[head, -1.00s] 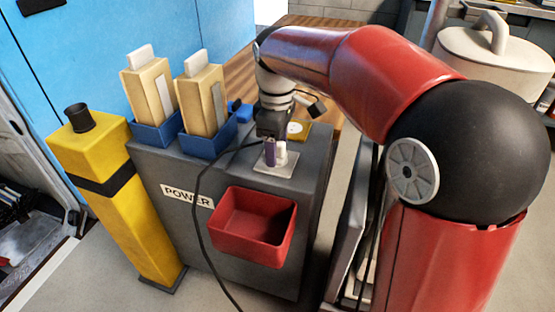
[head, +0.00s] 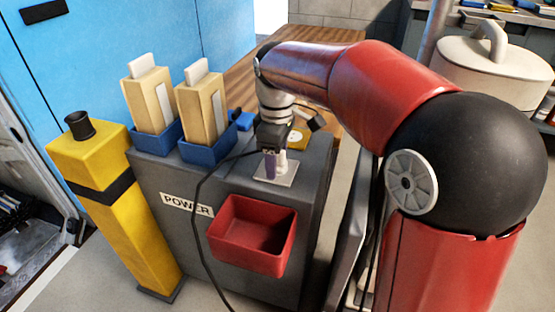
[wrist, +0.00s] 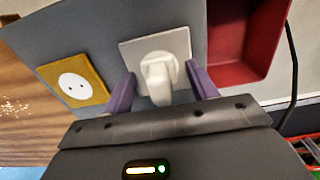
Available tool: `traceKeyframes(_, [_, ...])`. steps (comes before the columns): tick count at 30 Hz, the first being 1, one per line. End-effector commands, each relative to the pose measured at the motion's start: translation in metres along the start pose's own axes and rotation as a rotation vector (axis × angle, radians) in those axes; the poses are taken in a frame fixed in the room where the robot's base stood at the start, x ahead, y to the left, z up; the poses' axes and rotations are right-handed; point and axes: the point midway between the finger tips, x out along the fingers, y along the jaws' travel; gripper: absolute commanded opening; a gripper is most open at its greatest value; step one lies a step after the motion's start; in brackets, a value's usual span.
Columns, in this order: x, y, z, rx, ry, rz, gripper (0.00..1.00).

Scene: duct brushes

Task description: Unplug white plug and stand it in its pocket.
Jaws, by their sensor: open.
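The white plug (wrist: 159,80) sits on a pale square plate (wrist: 127,50) on top of the grey power cabinet. In the head view the plug (head: 282,163) shows only in part behind my gripper's finger. My gripper (wrist: 160,90) is open, with its purple fingers on either side of the plug; whether they touch it I cannot tell. In the head view my gripper (head: 274,165) points down at the plate. The red pocket-like bin (head: 252,235) on the cabinet's front looks empty. Which pocket belongs to the plug I cannot tell.
A yellow socket plate (wrist: 72,85) lies beside the pale plate. Two blue holders (head: 208,148) with cream boxes stand on the cabinet's left. A yellow post (head: 115,190) stands further left. A black cable (head: 198,210) hangs down the cabinet's front.

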Motion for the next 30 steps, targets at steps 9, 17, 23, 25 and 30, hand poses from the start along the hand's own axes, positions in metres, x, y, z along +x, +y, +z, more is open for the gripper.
traceKeyframes(9, [0.0001,0.0001,0.0000,0.000,0.000,0.000,0.58])
traceKeyframes(17, [-0.0006,0.0001,0.0000,0.000,0.000,0.000,0.58])
traceKeyframes(23, [-0.0004,0.0003,-0.0001,0.000,0.000,0.001,0.58])
traceKeyframes(25, [0.0000,0.0003,-0.0001,0.000,0.001,0.001,0.58])
traceKeyframes(30, [0.0001,0.0003,-0.0001,0.000,0.000,0.001,0.49])
